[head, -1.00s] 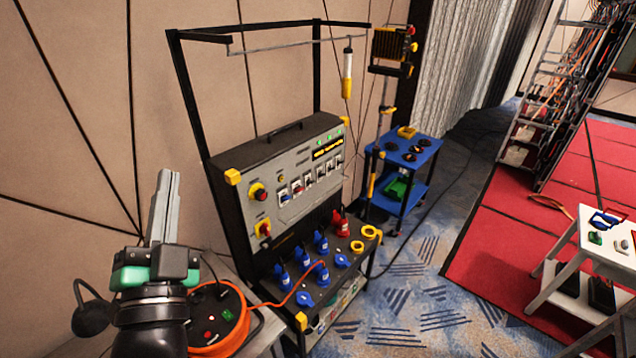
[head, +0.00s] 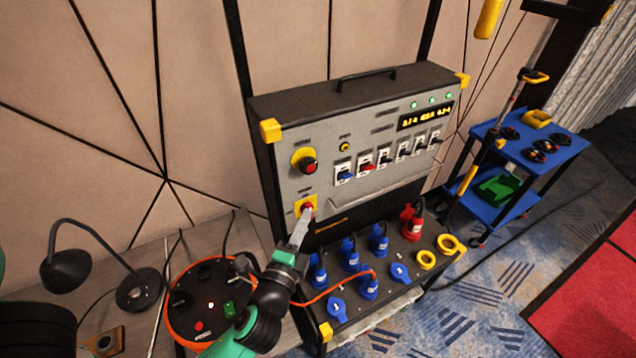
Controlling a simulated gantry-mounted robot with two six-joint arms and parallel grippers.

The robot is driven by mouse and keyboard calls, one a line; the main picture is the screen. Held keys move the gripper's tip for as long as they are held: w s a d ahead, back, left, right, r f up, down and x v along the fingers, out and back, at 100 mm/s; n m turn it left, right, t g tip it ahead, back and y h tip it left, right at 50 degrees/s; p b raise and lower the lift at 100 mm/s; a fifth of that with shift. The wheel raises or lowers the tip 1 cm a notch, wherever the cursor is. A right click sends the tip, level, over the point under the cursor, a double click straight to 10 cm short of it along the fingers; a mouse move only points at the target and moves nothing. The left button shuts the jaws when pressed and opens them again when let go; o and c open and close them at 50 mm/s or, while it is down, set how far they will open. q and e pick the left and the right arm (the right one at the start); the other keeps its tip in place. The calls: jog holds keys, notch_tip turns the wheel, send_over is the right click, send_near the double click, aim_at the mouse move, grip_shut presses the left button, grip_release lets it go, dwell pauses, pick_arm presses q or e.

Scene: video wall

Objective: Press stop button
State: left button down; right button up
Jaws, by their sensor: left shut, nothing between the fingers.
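The grey control panel (head: 365,205) stands on a black frame. At its upper left is a red mushroom-shaped button (head: 309,167) on a yellow backing. My left gripper (head: 306,217) is shut and empty. The upper red button is clear of the gripper. My right gripper is not in view.
An orange cable reel (head: 178,325) and a black desk lamp (head: 68,268) stand on the table at left. Blue plugs (head: 378,238) and a red plug (head: 412,222) fill the ledge below the panel. A blue cart (head: 560,150) stands at right.

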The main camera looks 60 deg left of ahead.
pick_arm(q)
send_near(316, 168)
jog(key=w, duration=0.4)
jog(key=shift+s+a+p, duration=0.1)
jog(key=shift+a+p, duration=0.7)
jog(key=shift+a, duration=1.3)
jog(key=shift+r, duration=0.1)
